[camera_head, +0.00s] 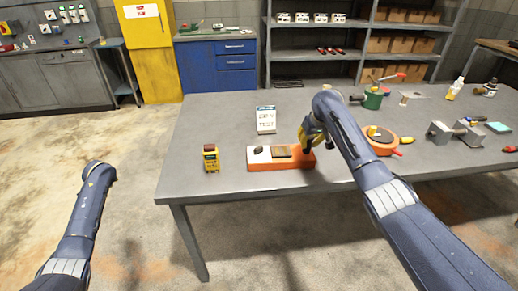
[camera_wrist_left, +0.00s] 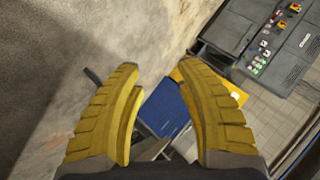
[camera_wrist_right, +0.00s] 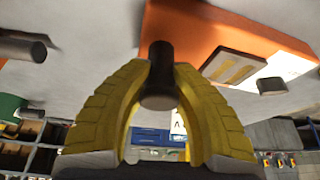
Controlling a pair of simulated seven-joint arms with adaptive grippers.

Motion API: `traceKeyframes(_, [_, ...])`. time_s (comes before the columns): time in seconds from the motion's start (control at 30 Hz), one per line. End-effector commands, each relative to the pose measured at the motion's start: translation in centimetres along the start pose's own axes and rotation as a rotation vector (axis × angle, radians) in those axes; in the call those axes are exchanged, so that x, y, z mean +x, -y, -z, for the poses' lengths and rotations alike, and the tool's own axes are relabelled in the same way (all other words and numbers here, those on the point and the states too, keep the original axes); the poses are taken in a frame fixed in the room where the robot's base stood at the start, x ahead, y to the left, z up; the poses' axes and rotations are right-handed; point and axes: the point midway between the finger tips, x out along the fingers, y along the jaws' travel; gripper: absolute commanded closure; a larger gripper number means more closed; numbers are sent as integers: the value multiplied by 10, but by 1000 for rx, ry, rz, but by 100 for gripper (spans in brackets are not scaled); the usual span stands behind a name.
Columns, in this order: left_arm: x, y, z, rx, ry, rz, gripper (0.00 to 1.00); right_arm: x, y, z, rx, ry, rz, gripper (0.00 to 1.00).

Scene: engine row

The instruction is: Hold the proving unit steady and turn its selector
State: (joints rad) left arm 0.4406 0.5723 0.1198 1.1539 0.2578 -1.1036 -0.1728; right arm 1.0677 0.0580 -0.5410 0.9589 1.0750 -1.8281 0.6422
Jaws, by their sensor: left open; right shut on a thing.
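The proving unit appears to be the long orange box (camera_head: 263,165) near the table's front edge, with a white panel and a framed tan window on top. A dark knob (camera_head: 258,149), apparently the selector, stands at its left end; it also shows in the right wrist view (camera_wrist_right: 272,86). My right gripper (camera_head: 308,142) is at the box's right end. In the right wrist view its yellow fingers are shut on a dark round post (camera_wrist_right: 160,75) rising from the orange body. My left gripper (camera_wrist_left: 160,70) is open and empty, off the table to the left.
A small yellow device (camera_head: 211,158) stands left of the box. A white card (camera_head: 266,119) stands behind it. An orange round item (camera_head: 382,142), a green can (camera_head: 373,98) and grey metal blocks (camera_head: 440,131) lie right. The table's left front corner (camera_head: 180,188) is clear.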

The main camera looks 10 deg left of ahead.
Motion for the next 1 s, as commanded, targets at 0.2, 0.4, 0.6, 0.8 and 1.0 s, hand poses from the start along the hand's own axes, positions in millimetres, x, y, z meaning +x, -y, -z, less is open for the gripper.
traceKeyframes(0.2, [-58, 51, 96, -59, -37, -62, 64, 0, 0, 0, 0, 1, 0, 100])
traceKeyframes(0.4, [-123, 53, 183, -75, -84, -198, 64, 0, 0, 0, 0, 1, 0, 100])
traceKeyframes(0.6, [-197, -30, 274, -24, -135, -445, 64, 0, 0, 0, 0, 1, 1, 100])
traceKeyframes(0.8, [-277, -131, 340, 77, -167, -679, 64, 0, 0, 0, 0, 1, 0, 100])
traceKeyframes(1.0, [-353, -209, 379, 198, -187, -844, 64, 1, 0, 0, 0, 1, 1, 100])
